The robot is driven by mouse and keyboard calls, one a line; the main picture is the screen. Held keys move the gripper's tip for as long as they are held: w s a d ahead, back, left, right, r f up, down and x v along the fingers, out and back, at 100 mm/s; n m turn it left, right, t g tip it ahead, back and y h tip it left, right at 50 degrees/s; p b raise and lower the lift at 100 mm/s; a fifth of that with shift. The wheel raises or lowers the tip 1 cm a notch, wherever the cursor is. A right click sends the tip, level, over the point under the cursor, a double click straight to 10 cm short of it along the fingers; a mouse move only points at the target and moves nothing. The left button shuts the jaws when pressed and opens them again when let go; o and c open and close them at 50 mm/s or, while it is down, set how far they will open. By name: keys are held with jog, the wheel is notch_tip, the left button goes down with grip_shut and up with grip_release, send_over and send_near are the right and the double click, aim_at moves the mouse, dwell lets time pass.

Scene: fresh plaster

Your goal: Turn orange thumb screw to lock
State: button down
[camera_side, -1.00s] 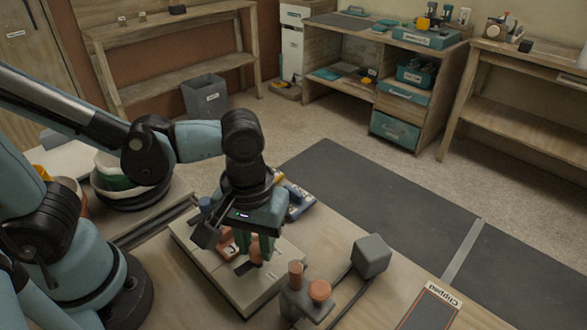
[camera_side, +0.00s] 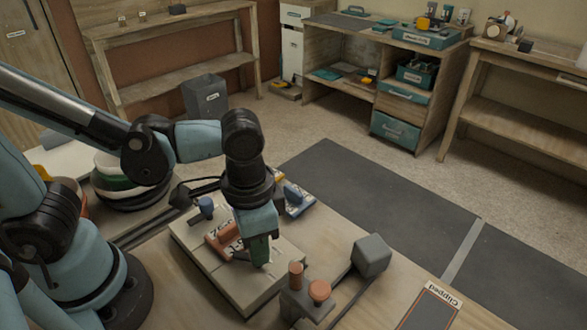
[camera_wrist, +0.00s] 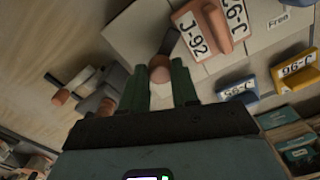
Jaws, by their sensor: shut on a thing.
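The orange thumb screw (camera_wrist: 160,72) shows in the wrist view as a round orange-brown top between the two green fingers. My gripper (camera_wrist: 160,88) is shut on it, with one finger on each side. In the side view my gripper (camera_side: 260,252) points down at the front part of the pale block (camera_side: 245,292), and the nearer finger hides the screw. An orange part (camera_side: 222,238) with a black-lettered label stands on the block just left of the gripper; it also shows in the wrist view (camera_wrist: 218,28), its label reading J-92.
A grey bracket with orange-topped posts (camera_side: 319,291) stands right of the block, close to the gripper. A grey cube (camera_side: 371,255) is beyond it. Dark floor mat lies past the table.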

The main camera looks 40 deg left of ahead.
jog(key=m, duration=0.6)
jog(key=shift+m, duration=0.3)
dwell(0.4)
jog(key=c, duration=0.8)
grip_release()
jog(key=shift+c, duration=0.2)
notch_tip(320, 180, up, 12)
